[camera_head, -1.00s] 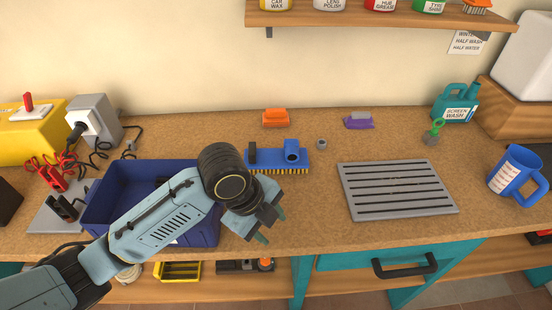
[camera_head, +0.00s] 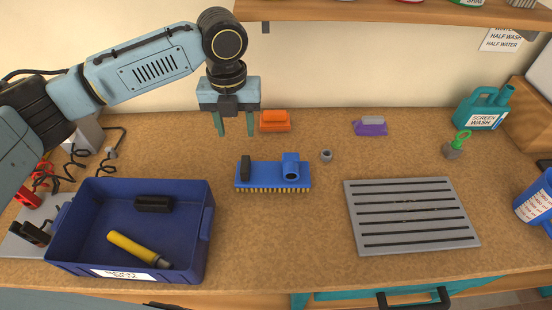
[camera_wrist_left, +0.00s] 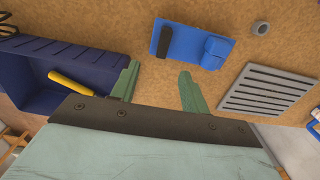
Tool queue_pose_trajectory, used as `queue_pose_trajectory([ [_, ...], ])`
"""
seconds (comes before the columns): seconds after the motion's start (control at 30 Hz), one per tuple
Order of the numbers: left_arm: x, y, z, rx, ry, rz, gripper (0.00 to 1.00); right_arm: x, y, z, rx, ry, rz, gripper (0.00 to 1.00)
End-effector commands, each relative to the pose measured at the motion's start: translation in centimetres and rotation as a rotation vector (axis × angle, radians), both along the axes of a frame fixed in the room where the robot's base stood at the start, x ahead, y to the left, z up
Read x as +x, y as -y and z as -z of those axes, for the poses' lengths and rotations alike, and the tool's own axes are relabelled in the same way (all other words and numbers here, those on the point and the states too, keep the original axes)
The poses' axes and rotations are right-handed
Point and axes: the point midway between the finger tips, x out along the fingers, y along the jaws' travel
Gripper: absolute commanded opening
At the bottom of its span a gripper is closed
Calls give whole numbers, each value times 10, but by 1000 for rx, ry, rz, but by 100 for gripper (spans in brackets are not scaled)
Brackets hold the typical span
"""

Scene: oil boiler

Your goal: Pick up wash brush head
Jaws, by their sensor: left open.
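The wash brush head (camera_head: 270,175) is a blue block with pale bristles below, a black piece at its left end and a round blue socket towards its right. It lies on the workbench in the middle of the head view. It also shows in the left wrist view (camera_wrist_left: 193,43), beyond the fingertips. My left gripper (camera_head: 235,132) is open and empty, pointing down, above and behind the brush head's left part. Its two green fingers show in the left wrist view (camera_wrist_left: 155,82), apart from the brush head. My right gripper is not in view.
A blue bin (camera_head: 190,245) holding a yellow-handled tool (camera_head: 135,247) stands left. An orange brush (camera_head: 274,121) lies behind the brush head. A small grey ring (camera_head: 326,156) and a slotted grey tray (camera_head: 410,212) are to the right. A shelf (camera_head: 390,12) hangs above.

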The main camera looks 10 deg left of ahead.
Motion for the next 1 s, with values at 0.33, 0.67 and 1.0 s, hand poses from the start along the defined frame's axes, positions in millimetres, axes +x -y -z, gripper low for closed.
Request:
queue_pose_trajectory([
  [0.33, 0, 1, 64, 0, -3, 0, 45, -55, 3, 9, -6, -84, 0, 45],
  [0.67, 4, 4, 92, 1, -2, 0, 45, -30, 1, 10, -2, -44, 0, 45],
  [1.0, 8, 7, 130, 1, 0, 0, 45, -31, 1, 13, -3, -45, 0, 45],
])
